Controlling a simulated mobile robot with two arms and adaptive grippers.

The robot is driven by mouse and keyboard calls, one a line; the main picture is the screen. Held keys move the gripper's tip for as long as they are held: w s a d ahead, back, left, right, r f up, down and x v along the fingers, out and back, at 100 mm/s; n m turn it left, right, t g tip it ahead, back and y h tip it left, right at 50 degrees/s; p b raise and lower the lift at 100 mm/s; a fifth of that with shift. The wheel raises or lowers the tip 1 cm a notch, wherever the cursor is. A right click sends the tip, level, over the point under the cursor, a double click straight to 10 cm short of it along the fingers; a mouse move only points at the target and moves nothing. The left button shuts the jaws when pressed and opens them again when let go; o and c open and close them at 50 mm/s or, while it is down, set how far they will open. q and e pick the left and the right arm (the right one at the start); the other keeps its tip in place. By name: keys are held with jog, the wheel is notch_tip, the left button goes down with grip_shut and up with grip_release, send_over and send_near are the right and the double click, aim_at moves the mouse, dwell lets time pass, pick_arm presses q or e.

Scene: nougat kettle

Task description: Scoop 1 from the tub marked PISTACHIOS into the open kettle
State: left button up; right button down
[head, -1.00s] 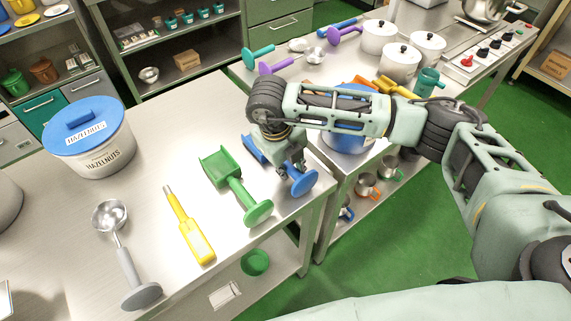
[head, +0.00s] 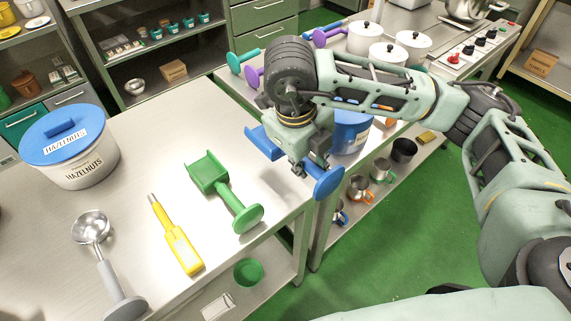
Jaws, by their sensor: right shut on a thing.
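My right gripper (head: 302,165) is shut on the blue scoop (head: 266,143), around its handle. The scoop's pan is on the left of the gripper and its round end disc (head: 325,181) on the right, over the table's right edge. The scoop seems to be held above the table. No tub marked PISTACHIOS can be read. My left gripper is out of view.
A green scoop (head: 225,190), a yellow tool (head: 177,238) and a steel scoop with a grey handle (head: 100,250) lie on the near table (head: 130,190). A HAZELNUTS tub (head: 85,165) stands at its back left. White lidded pots (head: 388,53) and a control panel (head: 480,45) are farther back.

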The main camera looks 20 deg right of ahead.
aim_at(320, 168)
jog(key=s+r, duration=0.1)
jog(key=s+d+r, duration=0.1)
jog(key=shift+s+d+r, duration=0.1)
jog(key=shift+s+d, duration=0.1)
jog(key=shift+s, duration=0.2)
jog(key=shift+s+r, duration=0.15)
jog(key=shift+r, duration=0.2)
notch_tip(320, 168, up, 4)
jog(key=p, duration=0.3)
jog(key=shift+d+r+p, duration=0.1)
jog(key=shift+r+p, duration=0.15)
jog(key=shift+p, duration=0.1)
jog(key=shift+f, duration=0.1)
